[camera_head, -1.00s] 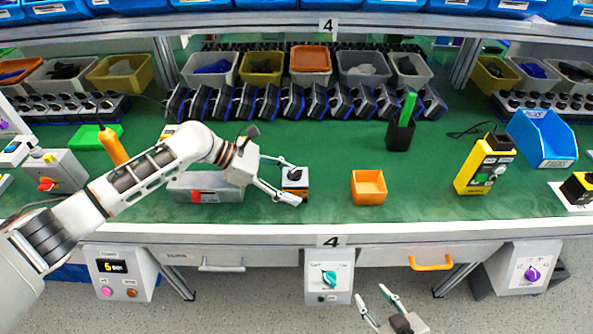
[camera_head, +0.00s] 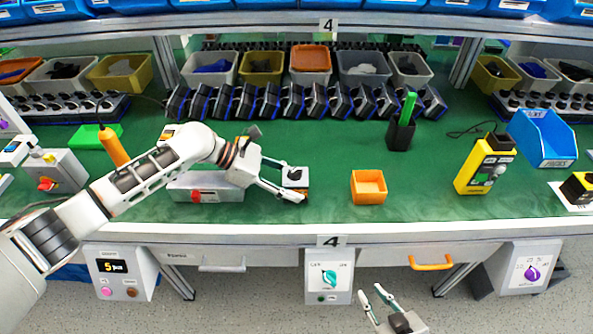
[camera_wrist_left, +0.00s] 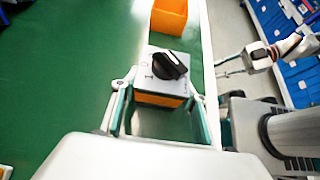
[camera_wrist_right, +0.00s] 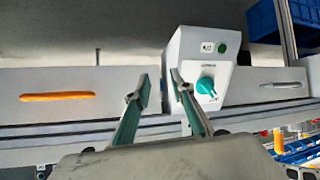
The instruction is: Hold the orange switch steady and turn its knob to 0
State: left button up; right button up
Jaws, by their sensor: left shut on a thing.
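The orange switch (camera_head: 295,179) stands on the green worktop near its front edge. The knob is free above the fingers. My right gripper (camera_head: 372,291) is below the table front, to the right of the switch and well apart from it. Its fingers are apart and empty in the right wrist view (camera_wrist_right: 160,86).
An orange bin (camera_head: 368,188) stands right of the switch, a grey box with a red knob (camera_head: 207,189) left of it. A box with a teal knob (camera_head: 329,278) hangs on the table front near my right gripper, with an orange drawer handle (camera_head: 430,263) beside it.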

jog(key=w+a+r+t+y, duration=0.1)
jog(key=a+r, duration=0.1)
jog(key=w+a+r+t+y, duration=0.1)
jog(key=w+a+r, duration=0.1)
jog(key=w+a+r+n+t+y, duration=0.1)
jog(key=a+r, duration=0.2)
jog(key=shift+w, duration=0.3)
jog(key=a+r+n+g+y, duration=1.2)
jog(key=a+r+n+g, duration=0.7)
jog(key=a+r+n, duration=0.95)
jog(key=m+t+h, duration=0.5)
jog(key=m+h, duration=0.2)
jog(key=h, duration=1.1)
send_over(295, 169)
jog(key=f, duration=0.1)
jog(key=shift+d+f, duration=0.1)
jog(key=shift+f, duration=4.4)
